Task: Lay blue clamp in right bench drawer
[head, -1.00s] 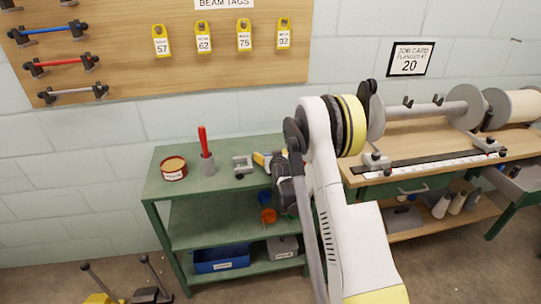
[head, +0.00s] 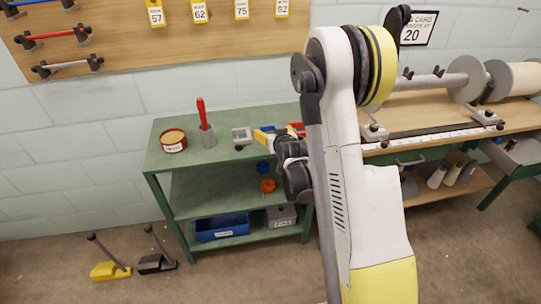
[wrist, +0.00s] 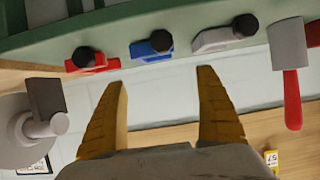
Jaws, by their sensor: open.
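The blue clamp (wrist: 152,46) stands on the top of the green bench (head: 163,160), between a red clamp (wrist: 92,60) and a grey clamp (wrist: 225,38). My gripper (wrist: 160,78) is open and empty, with its yellow fingers apart and pointing toward the blue clamp; a gap shows between. In the head view the blue clamp (head: 268,128) is partly hidden by my gripper and arm. The bench at the right has a green drawer front with a pale handle (head: 411,161); it looks shut, and my arm hides part of that bench.
A blue bin (head: 222,226) sits on the lower shelf.

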